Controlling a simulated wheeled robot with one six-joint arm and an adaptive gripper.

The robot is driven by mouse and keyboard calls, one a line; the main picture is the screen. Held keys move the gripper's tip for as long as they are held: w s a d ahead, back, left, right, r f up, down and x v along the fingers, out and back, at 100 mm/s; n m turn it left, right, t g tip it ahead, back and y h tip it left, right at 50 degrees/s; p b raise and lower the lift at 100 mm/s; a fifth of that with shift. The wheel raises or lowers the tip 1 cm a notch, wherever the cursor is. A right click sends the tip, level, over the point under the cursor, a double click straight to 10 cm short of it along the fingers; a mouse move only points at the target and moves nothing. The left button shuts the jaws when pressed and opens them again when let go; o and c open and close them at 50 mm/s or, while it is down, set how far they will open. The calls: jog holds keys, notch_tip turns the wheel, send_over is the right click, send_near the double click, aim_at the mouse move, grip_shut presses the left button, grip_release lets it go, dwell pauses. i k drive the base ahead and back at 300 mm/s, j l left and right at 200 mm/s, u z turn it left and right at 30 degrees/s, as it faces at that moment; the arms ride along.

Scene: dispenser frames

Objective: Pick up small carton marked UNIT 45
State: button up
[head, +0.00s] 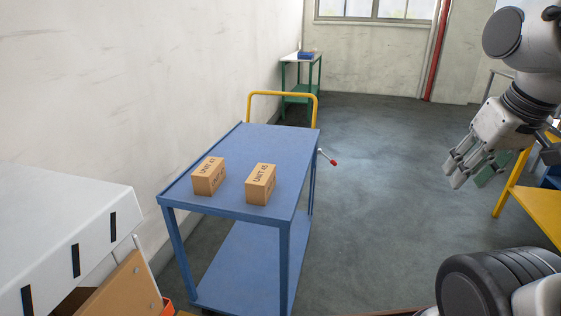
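Two small brown cartons stand on the top of a blue trolley (262,146). The right carton (260,185) has print that seems to read UNIT 45. The left carton (208,177) is also marked UNIT, with a number in the forties; its last digit is hard to read. The cartons stand apart with a narrow gap of bare blue top between them. My gripper (471,172) is in the upper right of the head view, well to the right of the trolley and away from both cartons. Its fingers point down and left, spread apart, with nothing seen between them.
A yellow push handle (284,94) rises at the trolley's far end. A red-tipped lever (332,162) sticks out on its right. A white-topped unit (60,215) stands at the left, a yellow table (535,205) at the right. Grey floor (380,200) lies open between trolley and table.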

aim_at(259, 185)
jog(key=i+l+u, duration=0.25)
jog(key=i+l, duration=0.2)
jog(key=i+l+u, duration=0.25)
jog(key=i+l, duration=0.3)
jog(key=u, duration=0.7)
